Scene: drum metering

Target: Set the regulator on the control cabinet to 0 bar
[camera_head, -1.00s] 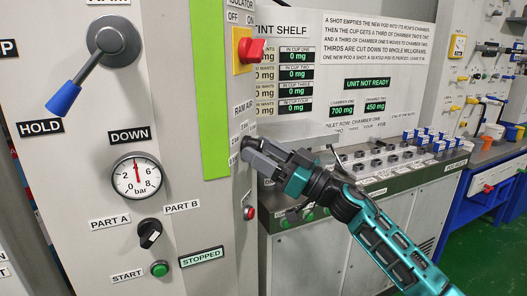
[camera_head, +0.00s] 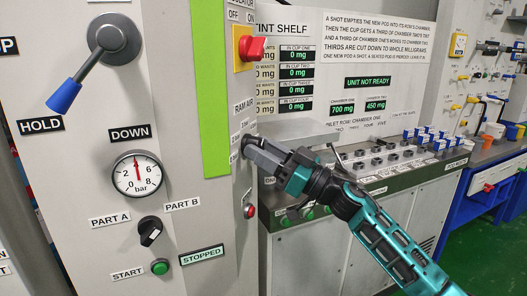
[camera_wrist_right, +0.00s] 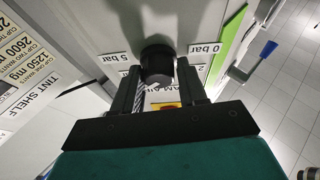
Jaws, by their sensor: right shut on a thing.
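The regulator is a round black knob (camera_wrist_right: 157,62) on the side face of the grey control cabinet (camera_head: 75,195). In the wrist view a "5 bar" label (camera_wrist_right: 113,57) is to its left and a "0 bar" label (camera_wrist_right: 206,48) to its right. My right gripper (camera_wrist_right: 157,70) is shut on the knob, one finger on each side. In the head view the right gripper (camera_head: 247,149) meets the cabinet side and hides the knob. The round gauge (camera_head: 137,174) on the cabinet front has its red needle pointing nearly straight up, between 2 and 6. My left gripper is out of view.
A lever with a blue handle (camera_head: 64,97) is on the cabinet front near "HOLD". A red switch (camera_head: 252,49) projects above my right gripper, and a red button (camera_head: 250,211) is below it. A bench with several blue-and-white pieces stands right; green floor shows beyond.

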